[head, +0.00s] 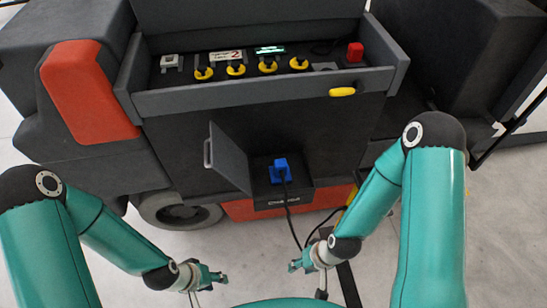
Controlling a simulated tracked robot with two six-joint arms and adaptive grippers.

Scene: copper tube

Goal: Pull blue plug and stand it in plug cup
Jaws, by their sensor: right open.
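The blue plug (281,166) sits in the charging recess on the front of the dark machine, with a black cable (291,222) hanging from it to the floor. The recess's grey door (229,158) stands open to its left. My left gripper (222,277) is below and left of the plug, clear of it; its finger opening is too small to judge. My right gripper (293,266) is open and empty, below the plug near the hanging cable. I cannot make out a plug cup in this view.
Above the recess is a panel (262,95) with several yellow knobs, a red button (355,52) and a yellow handle (342,92). A wheel (176,211) and a red bumper (250,210) are below. The pale floor between my arms is mostly clear, apart from the cable.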

